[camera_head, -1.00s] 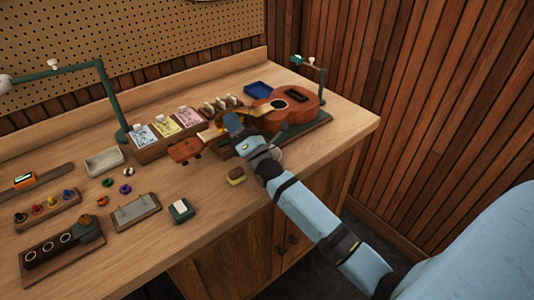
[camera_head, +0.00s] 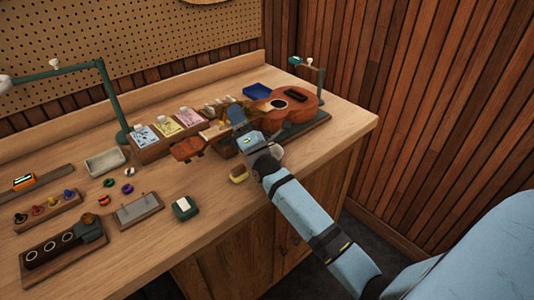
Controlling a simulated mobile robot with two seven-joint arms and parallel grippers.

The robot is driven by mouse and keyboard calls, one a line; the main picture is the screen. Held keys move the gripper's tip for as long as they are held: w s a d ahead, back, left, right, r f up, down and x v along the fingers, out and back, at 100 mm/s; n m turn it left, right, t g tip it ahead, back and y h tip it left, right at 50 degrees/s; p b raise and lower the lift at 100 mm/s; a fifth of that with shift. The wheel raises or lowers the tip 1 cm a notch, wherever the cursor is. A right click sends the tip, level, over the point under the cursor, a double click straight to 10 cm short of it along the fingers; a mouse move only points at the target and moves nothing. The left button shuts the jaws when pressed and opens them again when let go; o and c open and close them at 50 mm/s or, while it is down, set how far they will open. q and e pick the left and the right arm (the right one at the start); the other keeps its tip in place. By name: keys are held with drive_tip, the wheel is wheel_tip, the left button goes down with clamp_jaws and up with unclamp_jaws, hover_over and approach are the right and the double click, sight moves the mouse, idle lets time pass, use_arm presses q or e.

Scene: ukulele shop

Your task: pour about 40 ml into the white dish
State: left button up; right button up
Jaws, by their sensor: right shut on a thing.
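A pale, shallow rectangular dish (camera_head: 105,161) sits on the bench at the left, beside the card rack. A small round whitish thing (camera_head: 278,152) shows partly behind my right wrist; I cannot tell if it is a dish. My right gripper (camera_head: 236,117) is over the ukulele's neck end, well to the right of the rectangular dish. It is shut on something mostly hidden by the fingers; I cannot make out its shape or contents. My left gripper is out of view.
A ukulele (camera_head: 286,104) lies on a dark stand at the right. A rack with several coloured cards (camera_head: 168,129) stands behind. A green lamp arm (camera_head: 112,102) rises at the left. A yellow-topped block (camera_head: 238,174) sits near the front edge, where the bench is mostly clear.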

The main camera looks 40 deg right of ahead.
drive_tip(key=shift+w+a+r, duration=0.1)
drive_tip(key=shift+a+r, duration=0.1)
drive_tip(key=shift+a, duration=0.1)
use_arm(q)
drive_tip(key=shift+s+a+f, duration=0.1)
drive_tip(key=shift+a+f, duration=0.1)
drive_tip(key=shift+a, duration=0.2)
use_arm(e)
drive_tip(key=shift+w+a+r+m+h, duration=0.1)
drive_tip(key=shift+r+m+h, duration=0.1)
drive_tip(key=shift+m+h, duration=0.15)
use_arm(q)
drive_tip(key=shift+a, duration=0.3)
use_arm(e)
drive_tip(key=shift+r+m+t+h, duration=0.3)
drive_tip(key=shift+r+m+h, duration=0.15)
drive_tip(key=shift+h, duration=0.1)
